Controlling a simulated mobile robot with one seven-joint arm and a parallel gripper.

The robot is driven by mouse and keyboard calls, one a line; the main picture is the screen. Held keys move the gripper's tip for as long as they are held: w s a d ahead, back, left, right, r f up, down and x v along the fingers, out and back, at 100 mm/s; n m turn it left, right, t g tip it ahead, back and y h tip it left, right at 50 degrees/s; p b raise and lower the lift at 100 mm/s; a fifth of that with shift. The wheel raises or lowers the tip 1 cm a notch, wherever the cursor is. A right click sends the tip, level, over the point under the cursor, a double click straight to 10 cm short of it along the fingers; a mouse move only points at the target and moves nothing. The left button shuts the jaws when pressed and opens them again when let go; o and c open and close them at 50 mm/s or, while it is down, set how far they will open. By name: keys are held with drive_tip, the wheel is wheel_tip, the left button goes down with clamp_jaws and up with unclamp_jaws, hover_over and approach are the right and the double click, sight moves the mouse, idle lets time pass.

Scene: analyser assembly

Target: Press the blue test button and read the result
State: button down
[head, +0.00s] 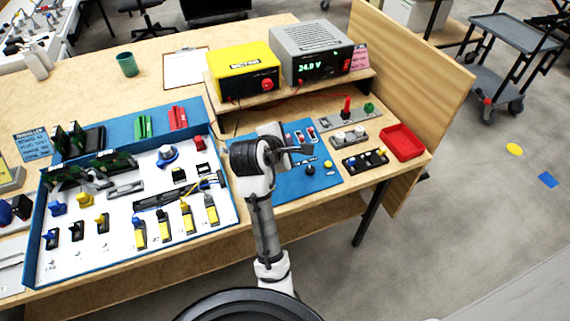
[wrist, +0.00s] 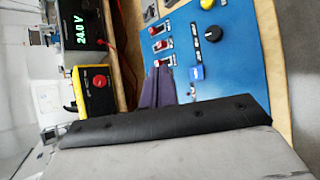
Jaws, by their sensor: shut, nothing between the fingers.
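The blue test button (wrist: 197,73) shows in the wrist view on the blue panel (wrist: 225,70), just right of my fingertips. In the head view I cannot make it out, and my arm covers part of the panel (head: 290,184). My gripper (head: 308,149) is above the panel in the head view. Its dark fingers (wrist: 158,86) are together and empty, beside the button in the wrist view; I cannot tell how high they are. The panel also has red switches (wrist: 160,46), a black knob (wrist: 213,35) and a yellow button (wrist: 207,4). No test result is readable.
A grey supply (head: 311,55) reading 24.0 V and a yellow unit (head: 246,72) stand on a shelf behind the panel. A red tray (head: 402,142) and button boxes (head: 364,160) are to the right. A blue-edged parts board (head: 229,214) fills the left.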

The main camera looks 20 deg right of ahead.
drive_tip(key=f+b, duration=0.4)
drive_tip(key=w+f+b, duration=0.1)
drive_tip(key=f+b, duration=0.1)
drive_tip(key=shift+w+f, duration=0.1)
drive_tip(key=shift+f, duration=0.2)
drive_tip(key=shift+w+f+b, duration=0.3)
drive_tip(key=shift+f+b, duration=0.15)
drive_tip(key=shift+f, duration=0.4)
drive_tip(key=shift+f, duration=0.1)
idle(1.0)
drive_tip(key=shift+f, duration=0.3)
drive_tip(key=shift+w+f, duration=0.15)
drive_tip(key=shift+f, duration=0.2)
idle(0.5)
idle(0.3)
drive_tip(key=shift+r+p, duration=0.75)
drive_tip(key=shift+r, duration=0.05)
